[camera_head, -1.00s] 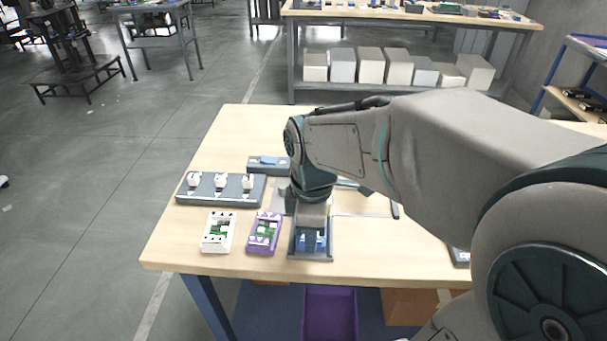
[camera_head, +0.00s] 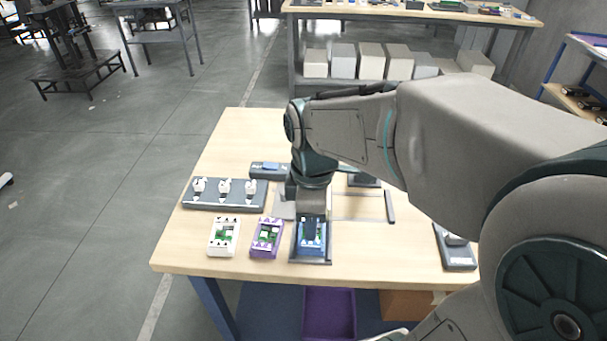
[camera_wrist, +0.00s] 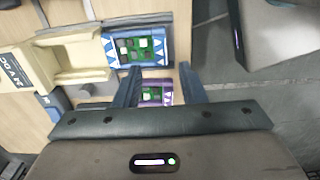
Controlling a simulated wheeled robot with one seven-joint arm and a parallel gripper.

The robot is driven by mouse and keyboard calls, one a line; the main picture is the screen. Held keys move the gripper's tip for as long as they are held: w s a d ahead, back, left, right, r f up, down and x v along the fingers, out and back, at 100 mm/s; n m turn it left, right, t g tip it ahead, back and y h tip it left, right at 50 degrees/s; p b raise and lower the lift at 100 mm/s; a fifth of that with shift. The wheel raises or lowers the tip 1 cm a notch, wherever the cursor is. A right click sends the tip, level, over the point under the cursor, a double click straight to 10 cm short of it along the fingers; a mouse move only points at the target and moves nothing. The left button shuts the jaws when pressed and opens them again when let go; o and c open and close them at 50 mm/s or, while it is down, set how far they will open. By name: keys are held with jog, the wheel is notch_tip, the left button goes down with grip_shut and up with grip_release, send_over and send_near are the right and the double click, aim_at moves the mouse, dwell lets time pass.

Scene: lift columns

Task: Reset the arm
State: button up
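My arm reaches over the wooden table (camera_head: 380,262), with my gripper (camera_head: 311,226) pointing down above the dark grey tray (camera_head: 310,262) at the front edge. In the wrist view the two fingers of my gripper (camera_wrist: 160,84) are apart with nothing held between them. A blue piece with a green board (camera_head: 319,243) lies in the tray, partly hidden by my gripper. A purple case with a green board (camera_head: 267,238) and a white case (camera_head: 224,237) lie to its left. The purple case also shows beyond the fingers in the wrist view (camera_wrist: 157,93).
A grey block with several white knobs (camera_head: 212,202) lies at the table's left. A grey device (camera_head: 456,250) is at the right. A purple bin (camera_head: 330,315) stands below.

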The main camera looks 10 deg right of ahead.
dwell(0.3)
jog(key=shift+s+d+r+m+p, duration=0.2)
jog(key=shift+s+r+m+p, duration=0.15)
jog(key=shift+m, duration=0.55)
jog(key=s+d+r+m+t+p, duration=0.1)
jog(key=m, duration=0.3)
jog(key=s+r+m+t, duration=0.1)
jog(key=m, duration=0.3)
jog(key=s+d+m+p, duration=0.1)
jog(key=m, duration=0.3)
jog(key=shift+s+d+r+m+t+p, duration=0.3)
jog(key=shift+s+d+r+m+t, duration=0.05)
jog(key=shift+s+r+m+t, duration=0.05)
